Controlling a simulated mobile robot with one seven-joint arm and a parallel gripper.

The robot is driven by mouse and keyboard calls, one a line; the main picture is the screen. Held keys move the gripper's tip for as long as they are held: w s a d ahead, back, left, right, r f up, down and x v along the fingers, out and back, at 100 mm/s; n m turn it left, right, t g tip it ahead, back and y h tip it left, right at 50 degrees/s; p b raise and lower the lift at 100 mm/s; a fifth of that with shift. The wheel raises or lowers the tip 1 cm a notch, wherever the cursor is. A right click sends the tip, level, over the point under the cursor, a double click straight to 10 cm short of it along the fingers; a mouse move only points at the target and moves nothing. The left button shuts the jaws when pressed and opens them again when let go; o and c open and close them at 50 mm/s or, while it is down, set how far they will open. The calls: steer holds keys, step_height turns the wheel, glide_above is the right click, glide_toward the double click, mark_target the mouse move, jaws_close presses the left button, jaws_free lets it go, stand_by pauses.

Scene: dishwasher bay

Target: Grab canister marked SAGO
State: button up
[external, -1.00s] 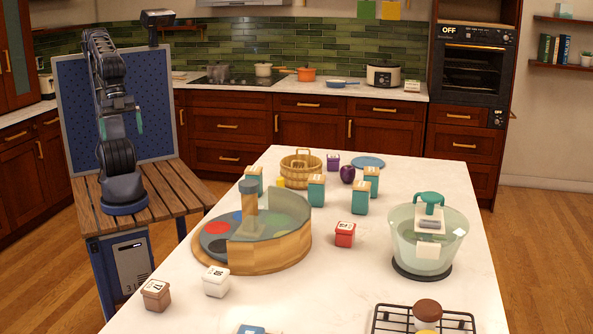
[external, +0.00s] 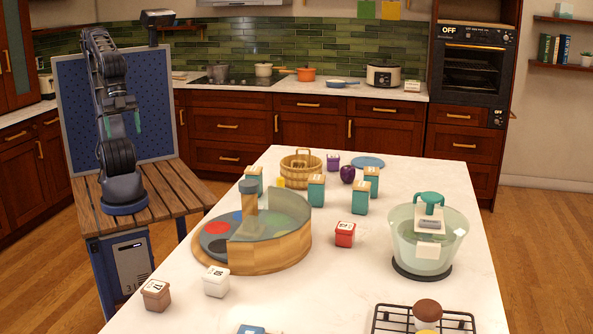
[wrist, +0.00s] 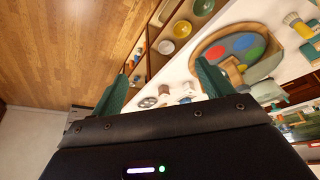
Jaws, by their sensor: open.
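Several teal canisters with pale wooden lids stand upright on the white island in the external view: a left one (external: 254,181), a middle one (external: 316,191), a front right one (external: 360,202) and a rear right one (external: 372,182). Their lid labels are too small to read, so I cannot tell which is marked SAGO. My gripper (external: 123,123) hangs above the wooden cart at the left, far from the canisters. In the wrist view my gripper (wrist: 161,73) has its two green fingers spread, with nothing held between them.
A round wooden tray with a glass guard (external: 270,258) fills the island's left side. A wicker basket (external: 300,170), a red canister (external: 345,234), a purple canister (external: 333,161) and a dark purple object (external: 347,174) stand around the teal canisters. A glass bowl (external: 428,240) stands at the right.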

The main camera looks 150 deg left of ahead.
steer(key=w+a+r+n+g, duration=0.1)
steer(key=w+a+r+n, duration=0.25)
steer(key=w+a, duration=0.85)
steer(key=n+g, duration=0.4)
steer(key=n, duration=0.3)
glide_above(317, 185)
steer(key=s+a, duration=0.1)
steer(key=s, duration=0.1)
steer(key=shift+m, duration=0.25)
step_height(317, 185, down, 17)
steer(key=shift+s+r, duration=0.1)
steer(key=shift+r, duration=0.1)
steer(key=shift+a+f, duration=0.2)
steer(key=shift+f, duration=0.05)
step_height(317, 185, down, 10)
steer(key=shift+s+f, duration=0.15)
steer(key=shift+f, duration=0.1)
steer(key=c, duration=1.2)
